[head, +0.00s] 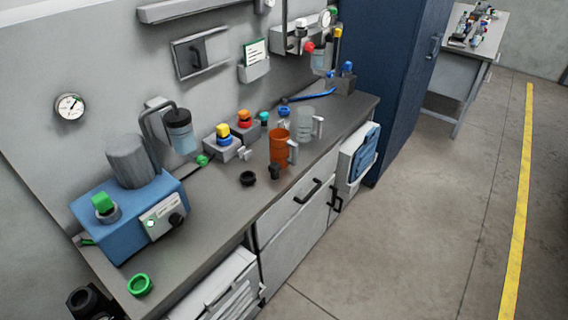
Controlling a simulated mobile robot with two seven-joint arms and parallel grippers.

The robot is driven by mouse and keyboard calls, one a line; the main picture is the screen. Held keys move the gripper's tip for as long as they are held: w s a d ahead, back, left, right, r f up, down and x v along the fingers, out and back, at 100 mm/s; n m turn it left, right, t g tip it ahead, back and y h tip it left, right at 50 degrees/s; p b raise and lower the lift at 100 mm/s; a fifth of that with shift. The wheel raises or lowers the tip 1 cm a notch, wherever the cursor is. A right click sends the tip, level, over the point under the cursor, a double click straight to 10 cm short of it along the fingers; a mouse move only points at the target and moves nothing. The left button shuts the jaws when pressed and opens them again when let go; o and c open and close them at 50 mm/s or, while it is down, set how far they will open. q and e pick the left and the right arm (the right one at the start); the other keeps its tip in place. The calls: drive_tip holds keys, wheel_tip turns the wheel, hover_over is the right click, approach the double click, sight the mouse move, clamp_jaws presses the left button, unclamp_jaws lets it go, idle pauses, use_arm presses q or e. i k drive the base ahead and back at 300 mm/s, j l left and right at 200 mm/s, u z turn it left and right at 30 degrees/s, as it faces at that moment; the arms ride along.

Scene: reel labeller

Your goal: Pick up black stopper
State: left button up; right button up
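Two small black items lie on the grey worktop near its front edge, and either could be the black stopper. One is a round, ring-like black piece (247,178) left of the orange jug. The other is a smaller, upright black piece (274,171) just in front of the orange jug (280,147). I cannot tell for certain which one is the stopper. Neither of my grippers can be made out in the head view. A dark rounded shape shows at the lower left edge, with no fingertips visible.
A blue machine (130,215) stands on the left of the worktop (205,235). A green ring (140,285) lies near the front left. A clear jug (304,124) stands behind the orange one. Blocks with coloured caps (224,141) line the wall. Floor at right is free.

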sight(275, 168)
drive_tip(key=i+l, duration=0.2)
drive_tip(key=l, duration=0.15)
drive_tip(key=i+l, duration=0.25)
drive_tip(key=i+l+u, duration=0.1)
drive_tip(key=l, duration=0.3)
drive_tip(key=i, duration=0.1)
